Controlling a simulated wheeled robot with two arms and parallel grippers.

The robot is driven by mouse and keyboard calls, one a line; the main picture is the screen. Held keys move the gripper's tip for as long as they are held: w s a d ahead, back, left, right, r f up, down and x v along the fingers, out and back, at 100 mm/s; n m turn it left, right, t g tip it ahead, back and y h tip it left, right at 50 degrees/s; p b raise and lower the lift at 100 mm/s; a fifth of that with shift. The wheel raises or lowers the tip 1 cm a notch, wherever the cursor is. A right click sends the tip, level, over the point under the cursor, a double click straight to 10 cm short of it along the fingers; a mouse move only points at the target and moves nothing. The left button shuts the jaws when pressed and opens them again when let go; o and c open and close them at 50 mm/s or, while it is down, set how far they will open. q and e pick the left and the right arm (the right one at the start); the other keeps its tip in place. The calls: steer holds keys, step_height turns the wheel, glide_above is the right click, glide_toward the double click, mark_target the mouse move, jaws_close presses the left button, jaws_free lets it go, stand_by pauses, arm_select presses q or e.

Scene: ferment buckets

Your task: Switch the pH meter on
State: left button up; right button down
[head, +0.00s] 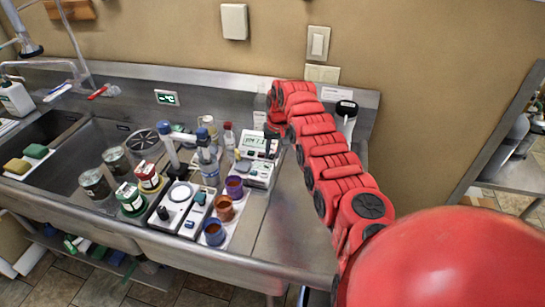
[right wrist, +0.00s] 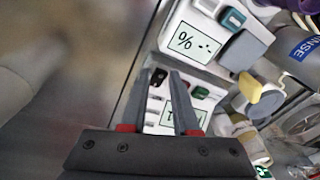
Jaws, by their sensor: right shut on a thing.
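The pH meter (right wrist: 153,118) looks like the white device with a lit display below my right gripper in the right wrist view. The display (right wrist: 176,113) shows dark characters and is partly hidden by one finger. In the head view a white meter (head: 250,141) with a display stands on the steel counter at the end of my right arm. My right gripper (right wrist: 160,75) points down at the device, its fingertips on either side of a small black switch (right wrist: 158,77). It is shut on that part; the exact contact is hard to see. My left gripper is not in view.
Another white device with a % display (right wrist: 194,41) sits close beside the meter. Purple (head: 234,187), orange (head: 224,207) and blue (head: 214,232) cups, bottles and jars crowd the counter to the left. Bare steel (head: 284,215) lies to the right of the cups.

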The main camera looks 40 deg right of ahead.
steer(key=shift+d, duration=0.1)
steer(key=c, duration=1)
jaws_free()
steer(key=shift+o, duration=0.2)
step_height(320, 180, up, 17)
steer(key=s+b, duration=0.2)
steer(key=b, duration=0.2)
steer(key=shift+s+d, duration=0.35)
steer(key=shift+d, duration=0.05)
steer(key=shift+r, duration=0.1)
